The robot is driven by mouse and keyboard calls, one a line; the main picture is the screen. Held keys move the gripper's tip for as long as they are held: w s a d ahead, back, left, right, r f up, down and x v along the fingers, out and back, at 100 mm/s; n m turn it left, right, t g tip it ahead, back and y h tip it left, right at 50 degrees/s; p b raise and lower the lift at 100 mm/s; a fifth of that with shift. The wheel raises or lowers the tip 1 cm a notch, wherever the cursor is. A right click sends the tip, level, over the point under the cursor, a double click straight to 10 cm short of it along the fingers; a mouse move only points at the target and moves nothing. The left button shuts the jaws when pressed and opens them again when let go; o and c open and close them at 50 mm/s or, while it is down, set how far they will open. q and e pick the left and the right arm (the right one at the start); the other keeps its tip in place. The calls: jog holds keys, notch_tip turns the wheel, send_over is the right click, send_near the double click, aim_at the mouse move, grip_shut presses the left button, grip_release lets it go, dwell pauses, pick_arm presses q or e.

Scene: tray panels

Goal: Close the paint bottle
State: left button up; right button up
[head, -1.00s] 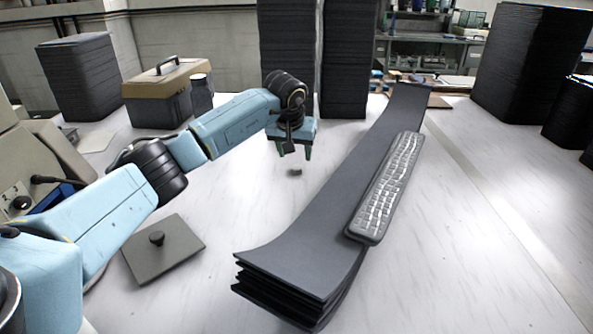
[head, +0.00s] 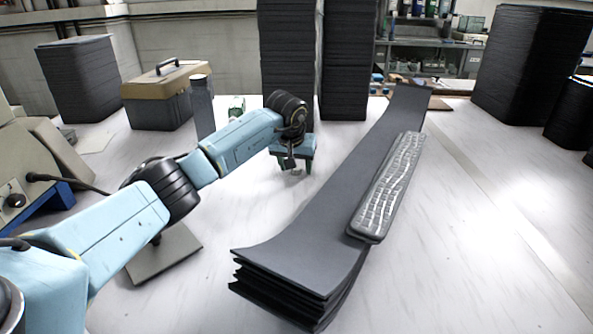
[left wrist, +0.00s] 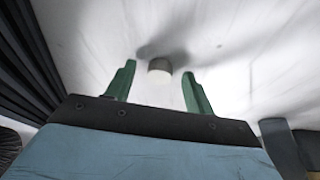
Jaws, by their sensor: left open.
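A small round cap-like piece, grey with a pale end (left wrist: 160,68), shows between the fingertips of my left gripper (left wrist: 158,72) in the left wrist view. Gaps show on both sides, so the gripper is open around or just above it. In the head view the left gripper (head: 295,169) is low over the table, and the piece is mostly hidden there. A tall dark grey cylinder (head: 202,105) stands behind my left arm. A small green and white item (head: 237,104) stands beside it, partly hidden. I cannot tell which is the paint bottle. My right gripper is not in view.
A stack of long dark curved panels (head: 290,240) with a grey keyboard (head: 390,185) on it lies right of the gripper. A toolbox (head: 160,100) stands at back left. A square plate (head: 170,258) lies under my left arm. Tall black stacks (head: 345,60) stand behind.

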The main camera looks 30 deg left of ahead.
aim_at(295, 169)
pick_arm(q)
jog(key=shift+c, duration=0.3)
jog(key=c, duration=1)
jog(key=shift+o, duration=0.2)
jog(key=shift+r, duration=0.1)
jog(key=shift+r, duration=0.5)
notch_tip(295, 169, up, 7)
jog(key=p, duration=0.2)
jog(key=shift+p, duration=0.35)
jog(key=shift+r, duration=0.9)
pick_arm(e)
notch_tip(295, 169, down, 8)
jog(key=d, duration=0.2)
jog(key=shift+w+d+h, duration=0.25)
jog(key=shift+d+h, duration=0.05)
pick_arm(q)
jog(key=shift+p, duration=0.3)
